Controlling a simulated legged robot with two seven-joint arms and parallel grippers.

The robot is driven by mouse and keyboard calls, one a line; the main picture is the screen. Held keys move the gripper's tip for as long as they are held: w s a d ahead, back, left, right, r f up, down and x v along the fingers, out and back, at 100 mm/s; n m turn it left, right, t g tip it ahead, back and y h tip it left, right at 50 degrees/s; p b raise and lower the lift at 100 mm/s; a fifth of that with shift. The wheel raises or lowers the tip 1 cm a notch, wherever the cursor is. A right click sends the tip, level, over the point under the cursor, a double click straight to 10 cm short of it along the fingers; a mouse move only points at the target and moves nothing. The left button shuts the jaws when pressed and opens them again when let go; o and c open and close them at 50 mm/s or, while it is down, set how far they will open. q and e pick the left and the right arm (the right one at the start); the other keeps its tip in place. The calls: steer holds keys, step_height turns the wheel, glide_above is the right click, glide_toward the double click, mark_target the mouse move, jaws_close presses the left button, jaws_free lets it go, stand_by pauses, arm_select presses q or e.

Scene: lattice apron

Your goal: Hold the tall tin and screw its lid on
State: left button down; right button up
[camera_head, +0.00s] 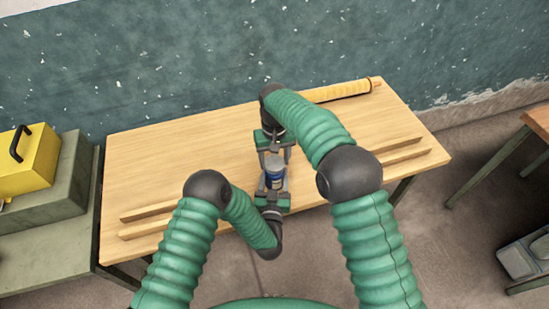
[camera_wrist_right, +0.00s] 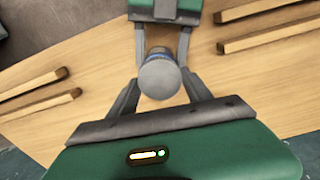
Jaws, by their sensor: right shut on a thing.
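The tall tin (camera_head: 275,176) is blue and stands over the middle of the table, between my two grippers. Its round grey lid (camera_wrist_right: 160,77) faces the right wrist view, with a blue strip of the tin (camera_wrist_right: 159,52) behind it. My right gripper (camera_head: 274,160) comes from the far side and is shut on the lid; its fingers touch the lid's sides in the wrist view (camera_wrist_right: 160,82). My left gripper (camera_head: 273,186) comes from the near side, its fingers on both sides of the tin, shut on it. The seam between lid and tin is hidden.
Wooden strips lie on the table (camera_head: 150,165) at left (camera_head: 170,207) and right (camera_head: 400,148). A yellow roll (camera_head: 335,92) lies at the back edge. A yellow case (camera_head: 28,165) sits on a side bench at left. The back left of the table is clear.

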steer(key=shift+f, duration=0.55)
stand_by(0.4)
steer(key=m, duration=1.9)
steer(key=shift+a+m, duration=0.1)
steer(key=shift+m, duration=0.2)
steer(key=m, duration=0.6)
steer(key=shift+w, duration=0.15)
steer(key=o, duration=1.3)
